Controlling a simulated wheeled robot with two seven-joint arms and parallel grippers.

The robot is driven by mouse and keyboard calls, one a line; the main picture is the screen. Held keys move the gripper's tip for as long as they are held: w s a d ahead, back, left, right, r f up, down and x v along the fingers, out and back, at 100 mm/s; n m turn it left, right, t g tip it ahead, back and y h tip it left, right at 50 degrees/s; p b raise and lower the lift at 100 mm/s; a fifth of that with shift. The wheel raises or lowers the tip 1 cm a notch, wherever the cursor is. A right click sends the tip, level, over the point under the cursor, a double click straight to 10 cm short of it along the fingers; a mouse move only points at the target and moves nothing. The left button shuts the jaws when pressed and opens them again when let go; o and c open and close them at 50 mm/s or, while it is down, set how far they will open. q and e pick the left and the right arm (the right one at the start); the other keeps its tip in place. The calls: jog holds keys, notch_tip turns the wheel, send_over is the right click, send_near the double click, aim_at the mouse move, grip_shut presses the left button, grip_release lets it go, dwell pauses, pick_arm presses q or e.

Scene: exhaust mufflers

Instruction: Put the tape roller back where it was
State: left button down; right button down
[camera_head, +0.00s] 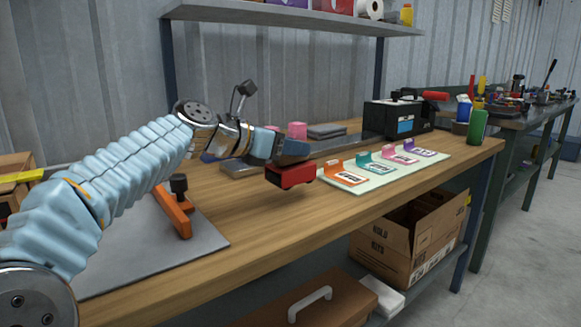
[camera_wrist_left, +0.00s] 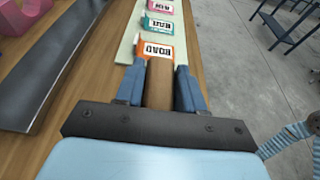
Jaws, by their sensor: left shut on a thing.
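My left gripper (camera_head: 284,153) is shut on a red and dark thing, which I take to be the tape roller (camera_head: 291,176). It is at the front part of the workbench, left of the orange label stand (camera_head: 343,173), and seems a little above the wood. In the left wrist view a brown part of the held thing (camera_wrist_left: 159,84) shows between the fingers of my left gripper (camera_wrist_left: 160,88), just short of the orange stand (camera_wrist_left: 155,49). The rest of it is hidden there. My right gripper is not in view.
A pale green mat (camera_head: 385,177) carries the orange, teal, pink and purple label stands. A grey mat (camera_head: 150,262) with an orange tool (camera_head: 173,212) lies at left. A black toolbox (camera_head: 398,119) and a green bottle (camera_head: 477,126) stand at the far right end. Bare wood lies between the mats.

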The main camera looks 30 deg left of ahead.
aim_at(291, 161)
pick_arm(q)
jog(key=shift+w+a+f+b, duration=0.15)
jog(key=shift+f+b, duration=0.5)
jog(key=shift+f, duration=1.1)
jog(key=shift+f, duration=0.2)
jog(key=c, duration=0.7)
grip_release()
jog(key=shift+r, duration=0.2)
jog(key=p+v, duration=0.1)
jog(key=v, duration=1.1)
